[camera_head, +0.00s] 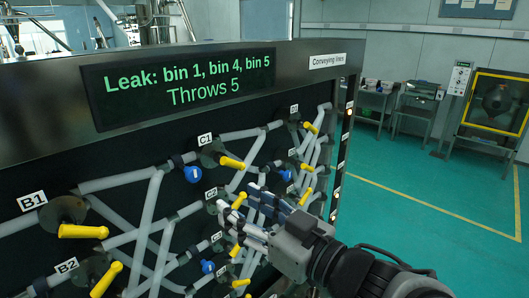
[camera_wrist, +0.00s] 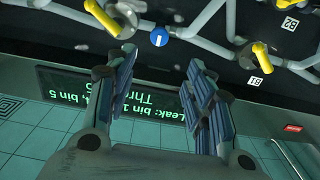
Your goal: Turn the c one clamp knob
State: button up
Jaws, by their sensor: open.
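The C1 label (camera_head: 205,139) is on the dark panel in the head view. Just below and right of it is a yellow clamp knob (camera_head: 231,162) on a dark round fitting. A blue knob (camera_head: 193,174) sits to its lower left. My gripper (camera_head: 243,203) is open and empty in front of the panel, lower right of the C1 knob and apart from it. In the wrist view, which is upside down, my open fingers (camera_wrist: 160,58) point toward the panel. A yellow knob (camera_wrist: 103,17), probably C1, is at upper left, beside a blue knob (camera_wrist: 158,38).
Other yellow knobs stick out, such as the one at B1 (camera_head: 83,231) and one below B2 (camera_head: 106,279). Grey pipes (camera_head: 147,225) cross the panel. A display (camera_head: 180,83) reads "Leak: bin 1, bin 4, bin 5, Throws 5". Green floor (camera_head: 400,195) at right is open.

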aim_at(195, 174)
jog(key=p+x, duration=0.8)
jog(key=x, duration=0.7)
jog(key=shift+w+p, duration=0.2)
jog(key=shift+p, duration=0.15)
jog(key=shift+c, duration=0.5)
jog(key=c, duration=0.9)
